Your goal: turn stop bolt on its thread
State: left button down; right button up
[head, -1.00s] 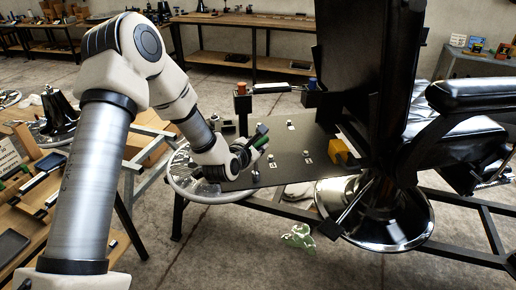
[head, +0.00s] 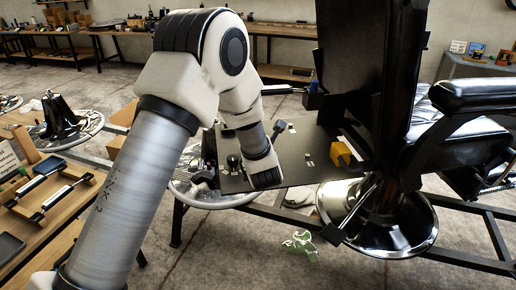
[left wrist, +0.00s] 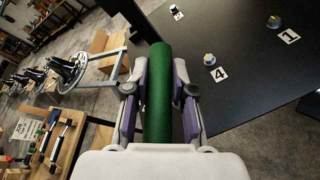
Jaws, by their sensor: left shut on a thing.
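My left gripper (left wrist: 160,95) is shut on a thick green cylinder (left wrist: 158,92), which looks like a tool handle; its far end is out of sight. In the head view my left arm hides the gripper and the green cylinder. A dark flat plate (head: 290,168) carries small numbered bolts. In the left wrist view one pale-topped bolt (left wrist: 209,59) stands by label 4, and another bolt (left wrist: 274,21) stands by label 1. I cannot tell which is the stop bolt. The green cylinder appears apart from both these bolts. My right gripper is out of view.
The black barber chair (head: 365,70) rises at the plate's right, above a round chrome base (head: 405,225). A yellow block (head: 341,154) sits on the plate near the chair. A wooden bench with tools (head: 60,205) is at the left.

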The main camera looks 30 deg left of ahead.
pick_arm(q)
jog(key=shift+d+r+n+g+y, duration=0.1)
jog(key=shift+n+g+y, duration=0.2)
jog(key=shift+n+y, duration=0.15)
jog(key=shift+a, duration=0.2)
jog(key=shift+n+g+y, duration=0.45)
jog(key=shift+n+g, duration=0.1)
jog(key=shift+g, duration=0.05)
jog(key=shift+r+n+g+y+p, duration=0.1)
jog(key=shift+n+g+y+p, duration=0.6)
jog(key=shift+n+g+y, duration=0.3)
jog(key=shift+n+g, duration=0.6)
jog(key=shift+a+f, duration=0.1)
jog(key=shift+f, duration=0.1)
jog(key=shift+s+g+y, duration=0.1)
jog(key=shift+g+y, duration=0.2)
